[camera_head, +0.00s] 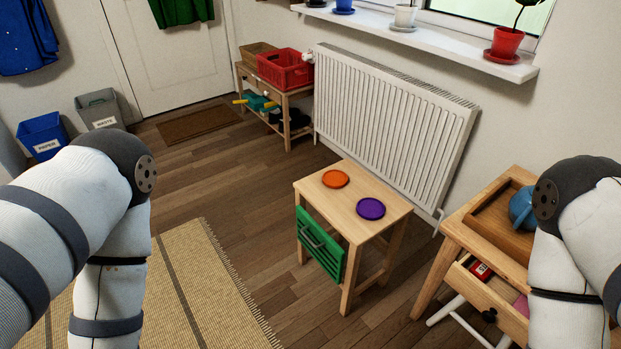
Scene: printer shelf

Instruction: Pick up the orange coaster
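The orange coaster (335,179) is a flat round disc lying on top of a small wooden stool (318,196), toward its far left part. A purple coaster (370,208) lies beside it on the same top, to the right and nearer, with a gap between them. My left arm comes in from the left edge and my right arm from the right edge. Both bend downward out of the picture, and neither gripper is in view. Nothing covers the orange coaster.
A green slatted panel (320,245) hangs on the stool's front left side. A white radiator (390,110) stands behind. At right, a wooden table (463,231) holds a tray and a blue object, with an open drawer (484,286) below.

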